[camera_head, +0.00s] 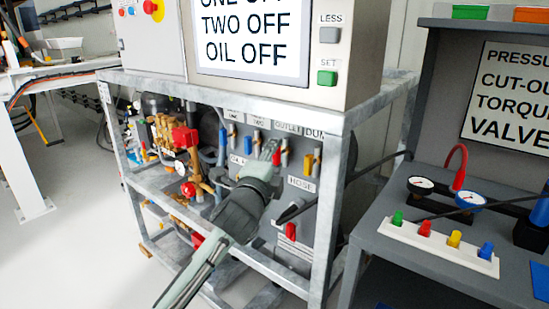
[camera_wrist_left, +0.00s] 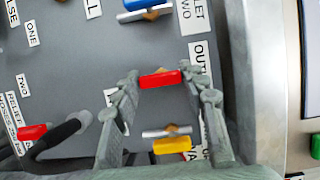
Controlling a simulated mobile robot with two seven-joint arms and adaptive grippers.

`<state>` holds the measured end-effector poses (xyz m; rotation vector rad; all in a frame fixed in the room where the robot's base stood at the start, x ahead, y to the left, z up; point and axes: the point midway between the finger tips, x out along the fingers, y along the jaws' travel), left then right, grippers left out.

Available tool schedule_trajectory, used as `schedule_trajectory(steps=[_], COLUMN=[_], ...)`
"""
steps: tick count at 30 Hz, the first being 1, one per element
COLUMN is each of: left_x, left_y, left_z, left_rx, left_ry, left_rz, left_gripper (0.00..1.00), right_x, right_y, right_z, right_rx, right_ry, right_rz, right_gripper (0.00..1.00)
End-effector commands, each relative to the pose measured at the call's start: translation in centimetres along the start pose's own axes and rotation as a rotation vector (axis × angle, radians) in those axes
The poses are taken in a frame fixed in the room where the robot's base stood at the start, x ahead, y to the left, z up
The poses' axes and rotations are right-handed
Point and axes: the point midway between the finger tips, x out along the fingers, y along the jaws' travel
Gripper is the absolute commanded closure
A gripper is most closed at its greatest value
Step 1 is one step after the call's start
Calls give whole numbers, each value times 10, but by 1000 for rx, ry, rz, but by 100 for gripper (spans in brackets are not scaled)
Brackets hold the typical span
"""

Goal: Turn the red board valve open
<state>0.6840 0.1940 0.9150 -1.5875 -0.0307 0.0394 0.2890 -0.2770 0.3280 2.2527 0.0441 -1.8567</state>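The red board valve's handle (camera_head: 277,157) is below the OUTLET label on the grey pump board. In the left wrist view the red handle (camera_wrist_left: 160,78) lies crosswise between my left fingertips. My left gripper (camera_head: 268,150) reaches in from below in the head view and hides part of the valve and board. In the wrist view the left gripper (camera_wrist_left: 161,82) has its fingers apart, one at each end of the handle. The gaps there are very small, and contact cannot be made out. My right gripper is not in view.
Blue (camera_wrist_left: 150,4) and yellow (camera_wrist_left: 171,146) handles flank the red one closely. A red knob (camera_head: 290,231) and a black hose end (camera_head: 290,211) sit lower on the board. The metal frame (camera_head: 330,205) borders it on the right. A gauge bench (camera_head: 440,255) stands farther right.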

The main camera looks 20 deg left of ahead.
Motion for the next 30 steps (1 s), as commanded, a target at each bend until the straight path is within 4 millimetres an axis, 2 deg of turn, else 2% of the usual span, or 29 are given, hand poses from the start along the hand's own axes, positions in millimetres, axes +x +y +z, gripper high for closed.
schedule_trajectory(steps=[1, 4, 12, 16, 20, 30], left_x=[0, 0, 0, -8, -30, -99], left_y=[0, 0, 0, 1, 1, 1], left_z=[0, 0, 0, 0, 0, 0], left_rx=[0, 1, 2, 3, 3, 2], left_ry=[0, 0, 0, 0, 1, 1], left_rz=[-1, 0, 0, 1, 1, 1], left_gripper=[49, 38, 38, 38, 38, 38], right_x=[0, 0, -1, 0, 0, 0], right_y=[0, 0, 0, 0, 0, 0], right_z=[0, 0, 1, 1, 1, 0], right_rx=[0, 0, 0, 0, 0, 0], right_ry=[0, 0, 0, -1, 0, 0], right_rz=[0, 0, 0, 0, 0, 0], right_gripper=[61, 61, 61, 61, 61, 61])
